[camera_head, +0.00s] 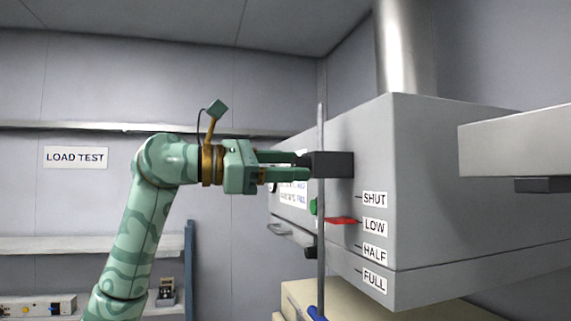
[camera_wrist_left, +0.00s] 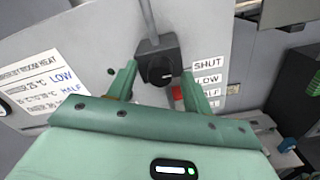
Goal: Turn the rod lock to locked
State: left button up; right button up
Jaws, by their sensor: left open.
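The rod lock is a black block (camera_head: 334,165) on the side of the grey housing, with the thin upright rod (camera_head: 321,225) running by it. In the left wrist view its round black knob (camera_wrist_left: 159,70) faces me, with a small pale mark on its face. My left gripper (camera_head: 302,165) is open and level with the lock. In the wrist view its fingertips (camera_wrist_left: 160,75) stand on either side of the knob; I cannot tell whether they touch it. My right gripper is not in view.
A red pointer (camera_head: 341,220) sits near LOW on the scale SHUT, LOW, HALF, FULL. A blue grip (camera_head: 315,313) is at the rod's lower end. A printed notice (camera_wrist_left: 48,85) is left of the lock. A grey ledge (camera_head: 515,140) juts in at right. A shelf (camera_head: 60,245) stands behind my arm.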

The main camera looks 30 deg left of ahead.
pick_arm(q)
jog(key=c, duration=1)
jog(key=shift+n, duration=0.4)
jog(key=n, duration=0.3)
jog(key=shift+a+n+p, duration=0.1)
jog(key=shift+n+p, duration=0.2)
jog(key=shift+p, duration=0.1)
jog(key=n, duration=0.4)
jog(key=shift+r+n+p, duration=0.1)
jog(key=shift+n+p, duration=0.2)
jog(key=shift+p, duration=0.05)
jog(key=n, duration=0.4)
jog(key=shift+n+p, duration=0.3)
jog(key=shift+n, duration=2.2)
